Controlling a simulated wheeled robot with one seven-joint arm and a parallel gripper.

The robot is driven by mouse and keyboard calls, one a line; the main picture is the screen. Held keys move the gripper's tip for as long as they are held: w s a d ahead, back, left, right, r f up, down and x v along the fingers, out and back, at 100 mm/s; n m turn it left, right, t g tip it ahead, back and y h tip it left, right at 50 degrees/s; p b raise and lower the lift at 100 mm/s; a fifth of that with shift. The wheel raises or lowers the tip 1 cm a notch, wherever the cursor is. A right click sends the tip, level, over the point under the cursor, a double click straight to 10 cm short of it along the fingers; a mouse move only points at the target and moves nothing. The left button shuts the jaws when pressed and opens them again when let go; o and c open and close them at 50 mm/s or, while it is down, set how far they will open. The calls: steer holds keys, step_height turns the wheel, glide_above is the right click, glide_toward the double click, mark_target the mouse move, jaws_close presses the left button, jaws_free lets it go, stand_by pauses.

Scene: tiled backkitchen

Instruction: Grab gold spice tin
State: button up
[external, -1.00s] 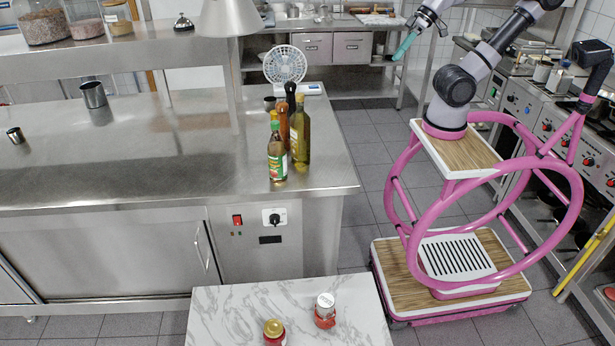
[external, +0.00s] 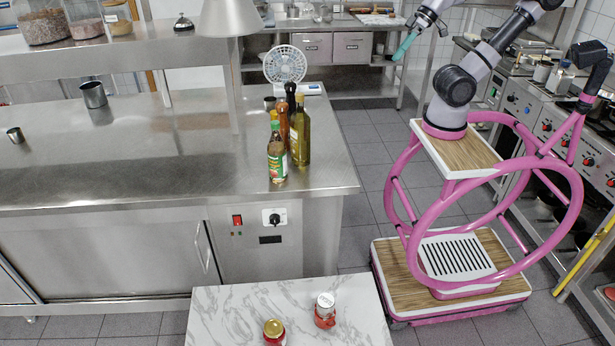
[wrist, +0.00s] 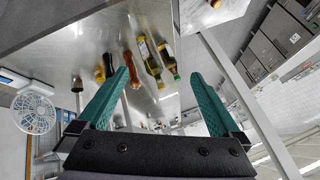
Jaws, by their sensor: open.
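A small round red container with a gold lid (external: 274,330) stands on the white marble table (external: 225,310) at the bottom of the external view, partly cut off by the frame edge. It is the only clearly gold-topped container there; I cannot tell whether it is the gold spice tin. A red jar with a pale lid (external: 325,311) stands to its right. My gripper (external: 405,45) is raised at the upper right, far from both. In the wrist view, my gripper (wrist: 158,73) has its teal fingers wide apart with nothing between them. Neither container is identifiable in the wrist view.
Several bottles (external: 277,158) stand near the right end of the steel counter (external: 120,165). A white fan (external: 285,65) is behind them; it also shows in the wrist view (wrist: 33,113). Two metal cups (external: 94,95) are at left. Tiled floor separates my base from the counter.

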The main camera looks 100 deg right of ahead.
stand_by(0.4)
steer(key=shift+c, duration=0.6)
